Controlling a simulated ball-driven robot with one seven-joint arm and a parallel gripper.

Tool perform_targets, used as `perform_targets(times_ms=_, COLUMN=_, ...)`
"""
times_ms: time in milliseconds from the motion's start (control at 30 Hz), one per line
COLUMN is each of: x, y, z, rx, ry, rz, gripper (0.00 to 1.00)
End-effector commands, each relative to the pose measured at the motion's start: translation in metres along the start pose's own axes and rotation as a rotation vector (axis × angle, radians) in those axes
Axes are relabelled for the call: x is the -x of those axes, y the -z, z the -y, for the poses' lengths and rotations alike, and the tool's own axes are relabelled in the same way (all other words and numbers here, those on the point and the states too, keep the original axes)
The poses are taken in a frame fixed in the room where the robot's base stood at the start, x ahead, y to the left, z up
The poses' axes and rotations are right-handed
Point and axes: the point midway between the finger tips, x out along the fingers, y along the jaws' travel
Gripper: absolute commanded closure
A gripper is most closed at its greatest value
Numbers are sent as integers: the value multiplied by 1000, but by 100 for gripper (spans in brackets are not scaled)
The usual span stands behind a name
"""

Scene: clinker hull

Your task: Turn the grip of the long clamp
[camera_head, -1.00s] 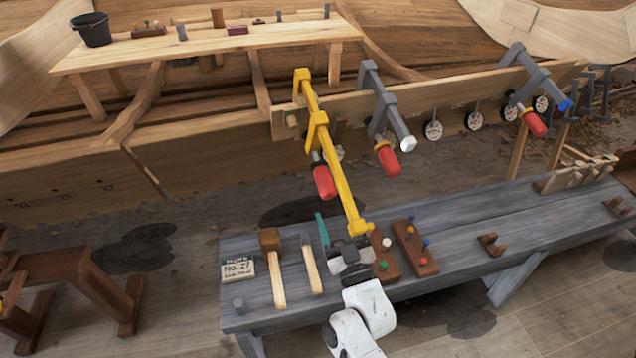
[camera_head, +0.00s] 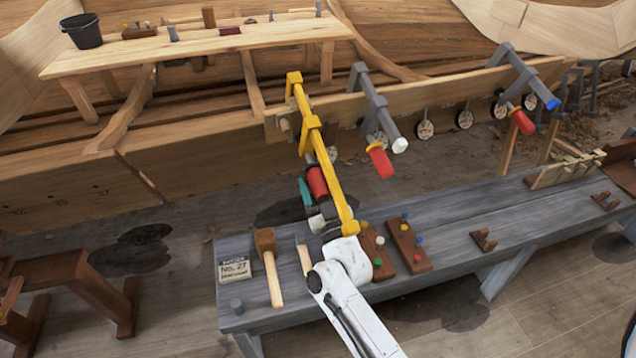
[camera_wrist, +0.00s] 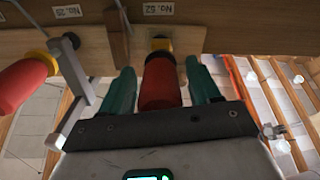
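The long clamp (camera_head: 323,150) is yellow and hangs on the plank edge, its bar slanting down toward the bench. Its red grip (camera_head: 317,182) hangs beside the bar. In the wrist view the red grip (camera_wrist: 160,84) stands between the two teal fingers of my gripper (camera_wrist: 160,66). A narrow gap shows on each side of the grip, so my gripper is open around it, not shut on it. In the head view my gripper (camera_head: 306,192) is partly hidden behind the yellow bar; one teal finger shows left of the grip.
A grey clamp (camera_head: 377,110) with a red grip hangs just right; another grey clamp (camera_head: 525,80) hangs farther right. Below, the grey bench (camera_head: 450,240) holds a mallet (camera_head: 268,262) and brown peg blocks (camera_head: 408,245). The yellow bar passes close to my wrist.

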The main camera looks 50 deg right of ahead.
Motion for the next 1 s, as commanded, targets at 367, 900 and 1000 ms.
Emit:
perform_targets(times_ms=367, x=0, y=0, z=0, rx=0, ry=0, rz=0, gripper=75)
perform_targets(times_ms=900, x=1, y=0, z=1, rx=-67, ry=4, rz=0, gripper=91)
perform_targets(times_ms=1000, x=1, y=0, z=2, rx=-126, ry=6, rz=-1, gripper=91)
